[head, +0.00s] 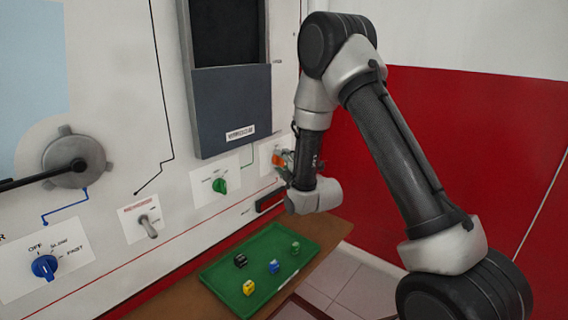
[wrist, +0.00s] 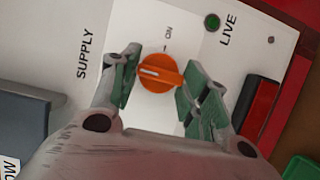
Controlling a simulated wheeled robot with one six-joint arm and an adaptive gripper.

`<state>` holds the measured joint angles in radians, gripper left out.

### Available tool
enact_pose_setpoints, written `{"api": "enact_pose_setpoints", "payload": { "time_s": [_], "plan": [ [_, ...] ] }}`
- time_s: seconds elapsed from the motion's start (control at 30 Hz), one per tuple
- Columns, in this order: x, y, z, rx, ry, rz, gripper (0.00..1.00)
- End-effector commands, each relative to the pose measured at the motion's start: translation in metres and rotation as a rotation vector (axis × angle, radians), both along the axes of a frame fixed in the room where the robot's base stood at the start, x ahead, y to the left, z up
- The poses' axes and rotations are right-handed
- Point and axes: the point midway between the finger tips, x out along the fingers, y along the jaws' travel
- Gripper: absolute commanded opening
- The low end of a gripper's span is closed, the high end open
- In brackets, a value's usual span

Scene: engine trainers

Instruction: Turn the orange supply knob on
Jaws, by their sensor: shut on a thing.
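The orange supply knob (wrist: 160,73) is on a white plate on the panel. Its white line points left in the wrist view, toward the word SUPPLY, while the ON mark (wrist: 168,33) is above the knob. My gripper (wrist: 158,82) has its green-padded fingers on both sides of the knob and is shut on it. In the head view the orange knob (head: 276,160) is partly hidden by my gripper (head: 284,162) at the panel's right end. A round green LIVE lamp (wrist: 212,22) is beside the knob's label.
Left of it on the panel are a green knob (head: 220,186), a toggle switch (head: 148,226) and a blue knob (head: 45,266). A grey box (head: 232,108) juts out above. Below, a green tray (head: 222,274) with several small blocks lies on a wooden shelf.

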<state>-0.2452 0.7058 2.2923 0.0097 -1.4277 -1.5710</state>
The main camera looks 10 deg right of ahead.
Motion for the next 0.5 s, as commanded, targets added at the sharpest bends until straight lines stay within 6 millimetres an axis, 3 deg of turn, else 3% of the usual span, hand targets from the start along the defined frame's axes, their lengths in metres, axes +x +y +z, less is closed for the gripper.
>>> {"api": "enact_pose_setpoints", "payload": {
  "time_s": [0.5],
  "plan": [
    [-0.0003, -0.0002, 0.0023, 0.180, 0.133, 0.001, 0.22]
  ]
}}
